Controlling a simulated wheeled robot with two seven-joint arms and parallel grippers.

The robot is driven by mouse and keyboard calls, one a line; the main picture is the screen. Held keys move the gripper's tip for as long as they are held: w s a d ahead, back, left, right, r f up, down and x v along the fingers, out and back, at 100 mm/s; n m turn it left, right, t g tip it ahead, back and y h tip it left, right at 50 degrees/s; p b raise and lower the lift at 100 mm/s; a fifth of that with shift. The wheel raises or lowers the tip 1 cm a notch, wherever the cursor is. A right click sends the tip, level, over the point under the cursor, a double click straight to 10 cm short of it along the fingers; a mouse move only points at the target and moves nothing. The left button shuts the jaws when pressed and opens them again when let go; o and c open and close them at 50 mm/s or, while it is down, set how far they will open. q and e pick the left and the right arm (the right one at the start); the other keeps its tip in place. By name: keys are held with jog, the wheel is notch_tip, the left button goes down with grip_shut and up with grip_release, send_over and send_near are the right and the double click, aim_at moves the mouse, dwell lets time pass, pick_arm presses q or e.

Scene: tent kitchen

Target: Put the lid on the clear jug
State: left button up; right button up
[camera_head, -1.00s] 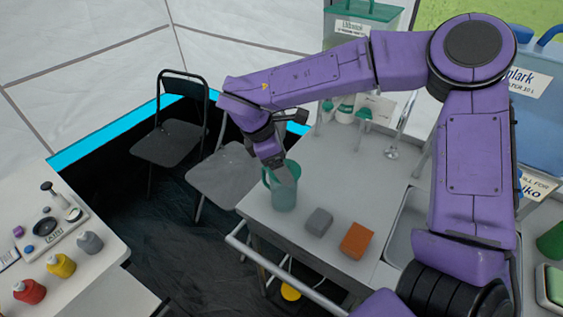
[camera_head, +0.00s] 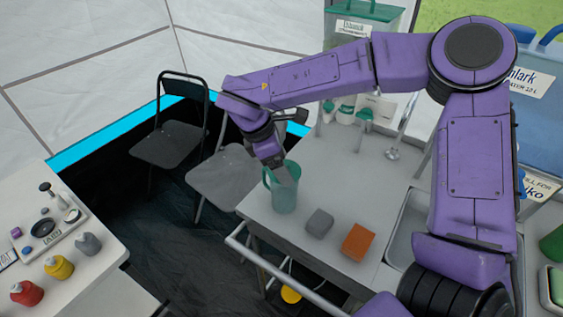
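A teal, see-through jug (camera_head: 284,196) with a handle on its left stands upright at the near left corner of the grey counter. My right gripper (camera_head: 283,174) reaches in from the right and points down at the jug's mouth. Its fingers overlap the top of the jug, so I cannot tell whether they touch it. The fingers are too small and too hidden to tell whether they are open or shut, or on something. I cannot make out a separate lid. My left gripper is out of view.
A grey block (camera_head: 319,222) and an orange block (camera_head: 358,242) lie right of the jug on the counter (camera_head: 330,185). A metal rail (camera_head: 285,277) runs along the counter's front. A sink basin (camera_head: 406,229) lies to the right. Several bottles stand on the white table (camera_head: 103,268) at left.

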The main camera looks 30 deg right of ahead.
jog(key=shift+f+b, duration=0.2)
jog(key=shift+b, duration=0.45)
dwell(0.7)
dwell(0.3)
jog(key=o, duration=0.9)
jog(key=shift+r, duration=0.1)
jog(key=shift+r+p, duration=2)
jog(key=shift+r, duration=1.5)
jog(key=shift+c, duration=0.3)
grip_shut()
